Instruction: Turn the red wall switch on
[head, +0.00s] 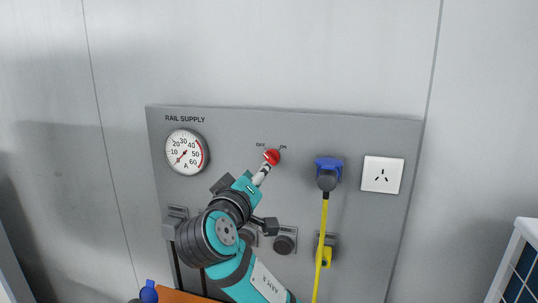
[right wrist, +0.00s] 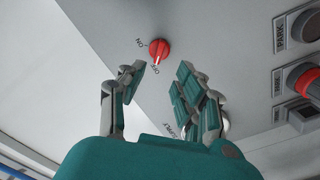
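The red switch (head: 272,157) is a round knob on the grey panel (head: 375,225) marked RAIL SUPPLY, below the small labels OFF and ON. In the right wrist view the red switch (right wrist: 160,49) shows whole, and its white mark points to the OFF label. My right gripper (head: 257,180) is just below and left of the switch in the head view. In the right wrist view the right gripper (right wrist: 159,75) is open, its fingers apart and empty, with the switch beyond the fingertips. No contact shows. My left gripper is not in view.
A round gauge (head: 186,152) is left on the panel. Dark round fittings (head: 284,243) sit lower. The panel above the switch is clear.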

